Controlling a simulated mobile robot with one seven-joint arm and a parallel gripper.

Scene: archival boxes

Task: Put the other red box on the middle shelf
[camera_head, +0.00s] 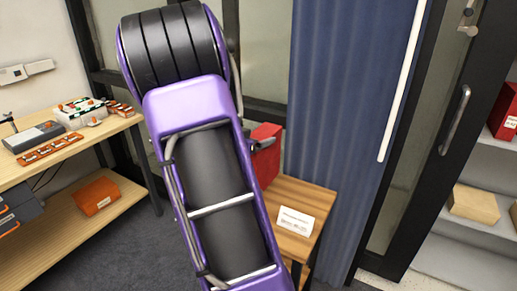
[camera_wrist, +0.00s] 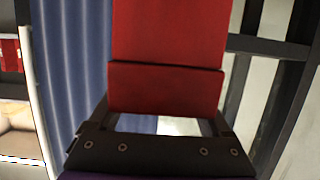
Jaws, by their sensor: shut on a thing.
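A red box (camera_head: 265,152) shows behind my purple arm in the head view, above a small wooden table. In the wrist view the red box (camera_wrist: 166,85) fills the middle, and my gripper (camera_wrist: 160,122) is shut on it. In the head view much of the box and most of my gripper (camera_head: 262,145) are hidden by my arm. Another red box (camera_head: 504,112) stands on a shelf of the grey shelving (camera_head: 462,226) at the right edge. A tan box (camera_head: 473,204) sits on the shelf below it.
The small wooden table (camera_head: 318,203) carries a white label card (camera_head: 295,220). A dark-framed door with a handle (camera_head: 455,120) stands beside the shelving. A blue curtain (camera_head: 345,110) hangs behind the table. A wooden workbench (camera_head: 95,128) with electronics is at left.

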